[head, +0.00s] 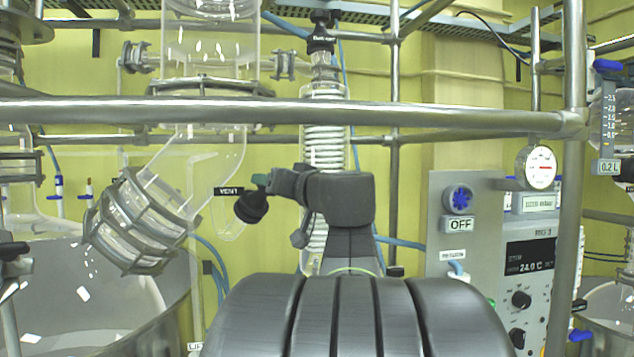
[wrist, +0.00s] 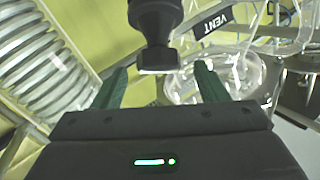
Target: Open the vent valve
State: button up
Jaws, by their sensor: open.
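The vent valve's black knob (head: 250,207) sits under the black VENT label (head: 228,191), left of the picture's middle in the head view. In the wrist view the black knob (wrist: 156,28) comes down from the top edge, and the VENT label (wrist: 214,19) is to its right, tilted. My gripper (wrist: 160,74) is open, with one green finger on each side below the knob's end. The gap between the fingers looks empty, and I cannot tell whether either finger touches the knob. In the head view my gripper (head: 264,181) is close to the knob, and its fingers are partly hidden.
A steel rail (head: 400,112) crosses in front of the glassware above my arm. A coiled glass condenser (head: 324,130) stands behind my gripper. A clamped glass joint (head: 140,222) is to the left. A control panel (head: 530,285) with a gauge (head: 537,166) stands to the right.

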jog(key=shift+x, duration=2.75)
jog(key=shift+d, duration=0.1)
jog(key=c, duration=1)
